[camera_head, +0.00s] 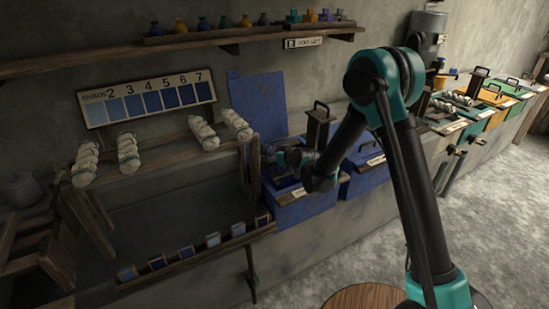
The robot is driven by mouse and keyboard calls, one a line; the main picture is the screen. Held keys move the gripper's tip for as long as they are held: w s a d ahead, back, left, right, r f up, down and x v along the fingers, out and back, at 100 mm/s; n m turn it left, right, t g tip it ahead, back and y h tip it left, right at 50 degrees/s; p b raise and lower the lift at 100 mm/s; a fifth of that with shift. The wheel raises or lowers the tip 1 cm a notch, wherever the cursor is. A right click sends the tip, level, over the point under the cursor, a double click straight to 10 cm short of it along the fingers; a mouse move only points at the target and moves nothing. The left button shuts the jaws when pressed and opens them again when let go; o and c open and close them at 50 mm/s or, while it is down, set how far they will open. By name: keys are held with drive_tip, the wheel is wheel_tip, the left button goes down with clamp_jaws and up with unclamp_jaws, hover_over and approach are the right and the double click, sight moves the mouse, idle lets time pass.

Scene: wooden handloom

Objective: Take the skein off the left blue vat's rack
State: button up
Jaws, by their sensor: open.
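The left blue vat (306,207) stands below the wall, right of the wooden stand, with a pale label on its front edge. My gripper (268,154) is at the vat's back left, low over its top, beside a wooden post. It is open; I cannot make out anything between its fingers. My wrist and forearm cover much of the vat's top, so its rack and any skein on it cannot be made out. A dark wooden piece with a handle (319,127) rises behind the vat.
Several pale skeins (203,133) hang on a wooden rail at left, below a shade chart (148,98). A second blue vat (362,170) adjoins on the right. Green and yellow vats (489,97) stand farther right. A ledge with small swatches (195,255) lies front left. The right floor is clear.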

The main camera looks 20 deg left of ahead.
drive_tip(key=shift+c, duration=0.6)
drive_tip(key=c, duration=1.2)
drive_tip(key=shift+r, duration=0.1)
